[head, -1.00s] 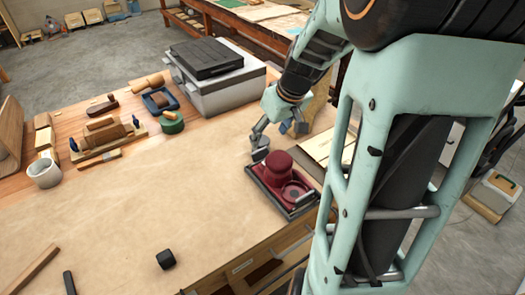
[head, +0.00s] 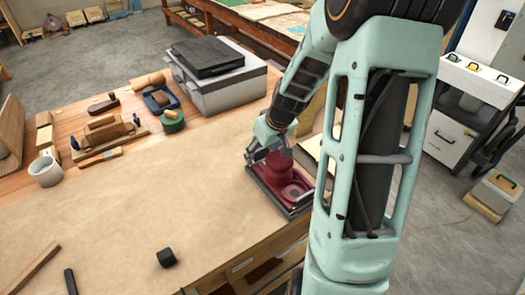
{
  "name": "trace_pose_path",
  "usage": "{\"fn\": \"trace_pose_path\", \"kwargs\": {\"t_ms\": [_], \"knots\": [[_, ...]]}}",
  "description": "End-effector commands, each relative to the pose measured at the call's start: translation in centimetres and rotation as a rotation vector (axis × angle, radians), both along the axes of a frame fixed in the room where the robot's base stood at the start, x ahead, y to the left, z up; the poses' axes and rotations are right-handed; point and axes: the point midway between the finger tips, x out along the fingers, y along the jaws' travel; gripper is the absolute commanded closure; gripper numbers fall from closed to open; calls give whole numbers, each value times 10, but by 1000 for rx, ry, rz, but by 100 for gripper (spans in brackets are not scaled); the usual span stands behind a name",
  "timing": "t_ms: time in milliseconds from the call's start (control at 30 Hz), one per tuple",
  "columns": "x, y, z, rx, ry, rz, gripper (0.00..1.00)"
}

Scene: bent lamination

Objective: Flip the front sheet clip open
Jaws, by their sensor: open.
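A dark red sander (head: 287,184) with a round top knob lies on a dark flat base near the right edge of the bench. A small light metal piece shows at its near right end, but I cannot tell which sheet clip it is or whether it is shut. My gripper (head: 254,157) is open at the sander's far left end, with its fingers pointing down. The fingers overlap that end in the picture, and I cannot tell whether they touch it. Any clip at that end is hidden by the gripper.
A grey case with a black lid (head: 212,62) stands behind. A wooden plane (head: 110,132), a green round tin (head: 172,121) and a white mug (head: 45,171) stand to the left. A small black cylinder (head: 166,258) lies at the front. The middle of the bench is clear.

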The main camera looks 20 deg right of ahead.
Motion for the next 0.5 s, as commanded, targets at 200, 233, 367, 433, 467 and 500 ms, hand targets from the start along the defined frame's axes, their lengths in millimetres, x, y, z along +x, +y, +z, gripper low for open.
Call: {"fn": "trace_pose_path", "kwargs": {"t_ms": [200, 233, 367, 433, 467, 500], "knots": [[1, 0, -2, -2, -1, -1, 39], [1, 0, -2, -2, -1, -1, 39], [1, 0, -2, 0, -1, -1, 44], [1, 0, -2, 0, -1, -1, 51], [1, 0, -2, 0, -1, -1, 55], [1, 0, -2, 0, -1, -1, 59]]}}
